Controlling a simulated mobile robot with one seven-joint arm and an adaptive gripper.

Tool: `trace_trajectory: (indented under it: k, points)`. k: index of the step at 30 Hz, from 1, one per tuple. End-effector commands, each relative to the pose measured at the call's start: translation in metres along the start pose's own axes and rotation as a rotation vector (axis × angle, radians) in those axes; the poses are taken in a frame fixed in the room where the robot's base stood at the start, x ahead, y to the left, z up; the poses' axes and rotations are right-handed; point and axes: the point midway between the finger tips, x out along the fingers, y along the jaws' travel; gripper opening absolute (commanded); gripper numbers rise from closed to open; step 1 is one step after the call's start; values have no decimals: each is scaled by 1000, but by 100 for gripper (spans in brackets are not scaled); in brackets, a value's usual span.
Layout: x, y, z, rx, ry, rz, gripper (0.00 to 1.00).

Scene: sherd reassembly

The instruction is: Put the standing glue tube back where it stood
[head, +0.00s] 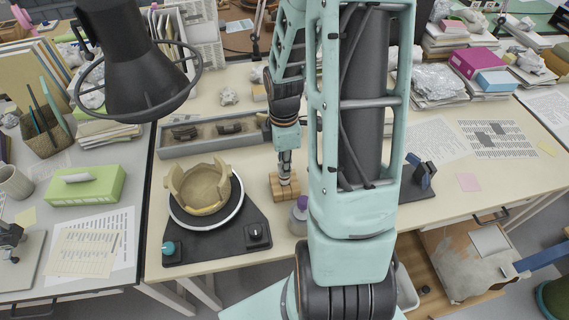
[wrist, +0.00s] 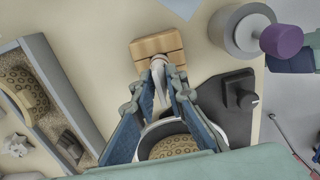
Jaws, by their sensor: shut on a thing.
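My gripper (head: 285,157) points down over the small wooden block (head: 284,186), right of the turntable. In the wrist view my gripper (wrist: 161,82) is shut on the pale glue tube (wrist: 158,66), one blue-grey finger on each side. In the head view only a small pale part of the tube (head: 285,173) shows under the fingers. The tube's end is at the wooden block (wrist: 156,46) in the wrist view. I cannot tell whether it sits in the block or just above it. Much of the tube is hidden by the fingers.
A partly built bowl (head: 203,187) stands on the turntable (head: 238,214) left of the block. A purple-capped jar (head: 300,206) stands close in front of the block. A grey tray (head: 212,144) with sherds lies behind. My arm hides the table to the right.

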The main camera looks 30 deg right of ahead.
Motion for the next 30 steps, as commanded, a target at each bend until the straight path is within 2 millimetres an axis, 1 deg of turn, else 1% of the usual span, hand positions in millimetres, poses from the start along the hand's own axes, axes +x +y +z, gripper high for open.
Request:
trace_trajectory:
  k: [12, 13, 18, 26, 30]
  points:
    - [1, 0, 0, 0, 0, 0, 0]
    - [1, 0, 0, 0, 0, 0, 16]
    - [1, 0, 0, 0, 0, 0, 33]
    - [1, 0, 0, 0, 0, 0, 33]
    - [-7, 1, 0, 1, 0, 1, 33]
